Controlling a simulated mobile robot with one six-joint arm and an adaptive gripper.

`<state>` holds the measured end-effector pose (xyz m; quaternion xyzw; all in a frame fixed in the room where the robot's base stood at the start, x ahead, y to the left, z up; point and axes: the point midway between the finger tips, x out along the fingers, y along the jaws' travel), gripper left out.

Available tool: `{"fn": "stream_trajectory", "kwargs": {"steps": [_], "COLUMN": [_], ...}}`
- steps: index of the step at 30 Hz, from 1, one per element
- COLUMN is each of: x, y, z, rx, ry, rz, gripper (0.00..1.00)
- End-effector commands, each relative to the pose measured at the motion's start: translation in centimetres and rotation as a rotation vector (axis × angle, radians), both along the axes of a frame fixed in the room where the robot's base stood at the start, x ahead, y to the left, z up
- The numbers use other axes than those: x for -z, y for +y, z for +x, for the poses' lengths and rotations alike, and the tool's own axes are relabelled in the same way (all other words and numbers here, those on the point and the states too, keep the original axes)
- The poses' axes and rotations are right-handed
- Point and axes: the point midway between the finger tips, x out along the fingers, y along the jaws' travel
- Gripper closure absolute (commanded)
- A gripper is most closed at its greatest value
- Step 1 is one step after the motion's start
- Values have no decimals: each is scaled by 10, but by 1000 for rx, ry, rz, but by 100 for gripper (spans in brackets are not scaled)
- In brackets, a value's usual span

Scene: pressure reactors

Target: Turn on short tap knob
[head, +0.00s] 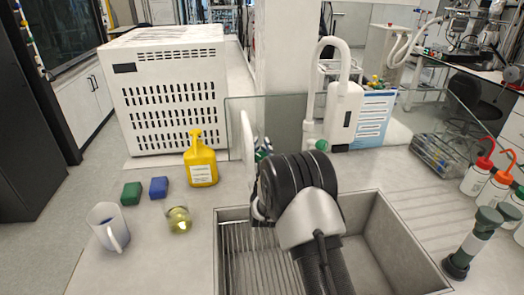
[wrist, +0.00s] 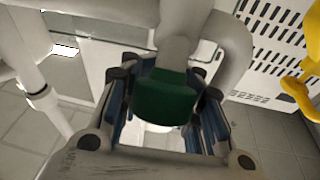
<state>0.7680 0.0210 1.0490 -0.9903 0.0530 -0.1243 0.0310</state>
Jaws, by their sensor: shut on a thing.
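The green short tap knob (wrist: 165,97) sits between the two fingers of my gripper (wrist: 167,92) in the wrist view, with the grey tap body (wrist: 185,30) behind it. The fingers are shut on the knob, one on each side. In the head view the white short tap (head: 247,138) stands at the back edge of the sink. A little green of its knob (head: 262,148) shows just above my black wrist, which hides most of the gripper.
The tall white tap (head: 341,55) with another green knob (head: 321,145) stands to the right. The steel sink (head: 385,240) lies under my arm. A glass panel (head: 285,115) is behind.

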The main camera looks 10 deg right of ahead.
Motion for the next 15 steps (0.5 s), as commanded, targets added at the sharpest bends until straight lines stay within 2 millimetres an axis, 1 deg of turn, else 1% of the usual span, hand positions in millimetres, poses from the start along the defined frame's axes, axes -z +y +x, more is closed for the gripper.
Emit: {"fn": "stream_trajectory", "kwargs": {"steps": [1,14,15], "x": [5,5,5], "y": [1,1,1], "z": [-1,-1,-1], "rx": [-6,-12,-11], "ry": [9,10,10], "rz": [-4,-10,-10], "gripper": [98,98,72]}}
